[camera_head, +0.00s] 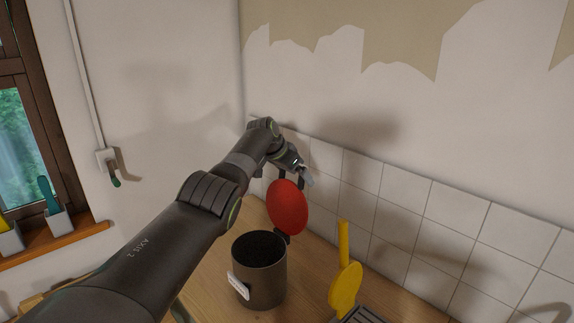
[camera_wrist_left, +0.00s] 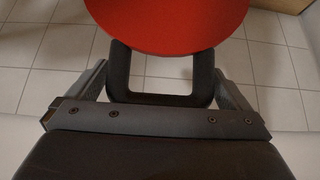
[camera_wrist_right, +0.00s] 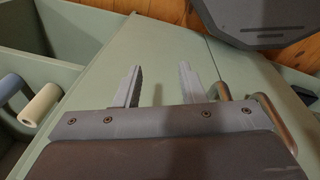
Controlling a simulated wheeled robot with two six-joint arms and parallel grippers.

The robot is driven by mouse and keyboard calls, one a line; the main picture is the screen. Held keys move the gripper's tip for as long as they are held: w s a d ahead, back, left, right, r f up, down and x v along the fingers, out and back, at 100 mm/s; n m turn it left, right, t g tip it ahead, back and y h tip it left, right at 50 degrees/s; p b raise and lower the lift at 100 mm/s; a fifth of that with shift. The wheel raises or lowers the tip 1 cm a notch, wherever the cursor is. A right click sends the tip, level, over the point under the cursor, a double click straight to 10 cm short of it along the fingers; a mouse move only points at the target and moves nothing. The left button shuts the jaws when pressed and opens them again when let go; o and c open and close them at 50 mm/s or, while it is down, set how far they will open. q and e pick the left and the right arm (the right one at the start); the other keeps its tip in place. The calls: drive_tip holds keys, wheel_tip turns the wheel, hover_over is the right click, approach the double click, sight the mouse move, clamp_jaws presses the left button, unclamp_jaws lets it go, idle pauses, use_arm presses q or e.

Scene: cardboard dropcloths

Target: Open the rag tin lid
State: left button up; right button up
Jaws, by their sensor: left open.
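The rag tin (camera_head: 260,282) is a dark cylinder with a white label, standing on the wooden worktop with its mouth uncovered. Its red lid (camera_head: 287,208) stands steeply raised at the back of the rim, by a dark hinge. My left gripper (camera_head: 291,180) is at the lid's upper edge, on the wall side. In the left wrist view the red lid (camera_wrist_left: 175,22) fills the top middle, and a dark loop handle (camera_wrist_left: 118,75) lies between the open fingers. My right gripper (camera_wrist_right: 161,75) is open and empty above a pale green surface; it is outside the head view.
A yellow paddle-shaped thing (camera_head: 345,288) and a dark slotted tray (camera_head: 362,315) stand right of the tin. The tiled wall (camera_head: 402,205) is close behind the lid. Bent copper-coloured bars (camera_wrist_right: 272,118) are near my right gripper.

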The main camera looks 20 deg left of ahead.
use_arm(q)
drive_tip(key=shift+b+v, duration=0.45)
drive_tip(key=shift+v, duration=0.5)
drive_tip(key=b+v, duration=0.6)
drive_tip(key=v, duration=0.9)
drive_tip(key=shift+s, duration=0.15)
